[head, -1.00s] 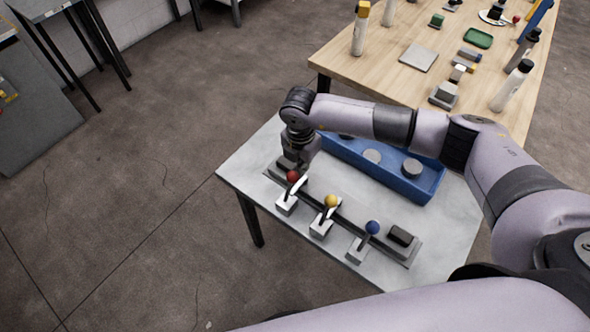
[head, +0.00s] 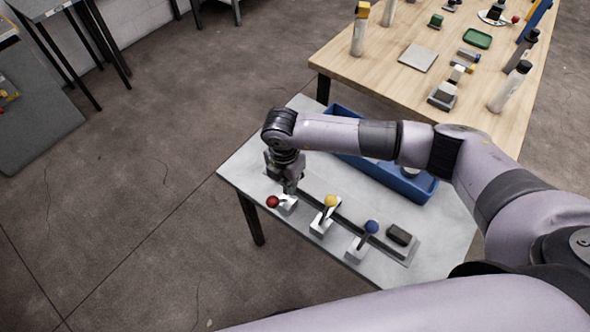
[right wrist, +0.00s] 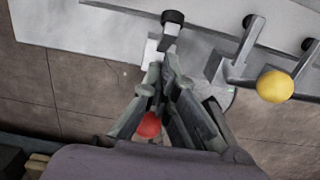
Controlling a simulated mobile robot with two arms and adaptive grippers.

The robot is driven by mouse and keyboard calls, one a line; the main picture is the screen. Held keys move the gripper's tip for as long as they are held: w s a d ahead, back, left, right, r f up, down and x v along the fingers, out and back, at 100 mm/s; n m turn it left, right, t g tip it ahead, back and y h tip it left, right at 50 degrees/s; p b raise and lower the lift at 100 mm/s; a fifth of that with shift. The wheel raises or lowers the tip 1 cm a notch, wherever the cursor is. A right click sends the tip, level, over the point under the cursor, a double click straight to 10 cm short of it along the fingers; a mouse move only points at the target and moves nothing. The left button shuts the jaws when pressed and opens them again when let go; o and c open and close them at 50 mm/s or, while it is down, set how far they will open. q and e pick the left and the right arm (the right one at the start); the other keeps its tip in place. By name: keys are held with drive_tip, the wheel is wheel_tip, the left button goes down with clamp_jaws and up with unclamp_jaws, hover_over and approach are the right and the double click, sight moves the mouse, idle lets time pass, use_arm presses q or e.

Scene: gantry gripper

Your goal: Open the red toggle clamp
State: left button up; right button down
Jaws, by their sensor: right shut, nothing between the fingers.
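The red toggle clamp has a red ball knob (head: 273,202) on a lever that leans out to the left over the table's front edge. Its light metal base (head: 289,206) stands at the left end of the clamp row. My right gripper (head: 290,188) points down just behind the base and right of the knob. In the right wrist view its fingers (right wrist: 168,68) are shut and empty, and the red knob (right wrist: 148,125) shows beside them, partly covered. I cannot tell whether they touch the lever. My left gripper is not in view.
A yellow-knobbed clamp (head: 331,201) and a blue-knobbed clamp (head: 372,227) stand upright to the right on the same grey rail. A blue bin (head: 420,190) lies behind them under my right arm. A wooden table (head: 385,80) with bottles stands farther back.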

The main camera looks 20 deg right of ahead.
drive_tip(key=shift+w+d+r+p, duration=0.15)
drive_tip(key=shift+d+r+p, duration=0.1)
drive_tip(key=shift+r, duration=0.3)
drive_tip(key=shift+w+d+r+p, duration=0.15)
drive_tip(key=shift+d+r+p, duration=0.1)
drive_tip(key=shift+r, duration=0.25)
wheel_tip(320, 180, up, 7)
drive_tip(key=p, duration=0.4)
drive_tip(key=shift+s+a+f+p, duration=0.15)
drive_tip(key=shift+a+p, duration=0.05)
drive_tip(key=shift+p, duration=0.15)
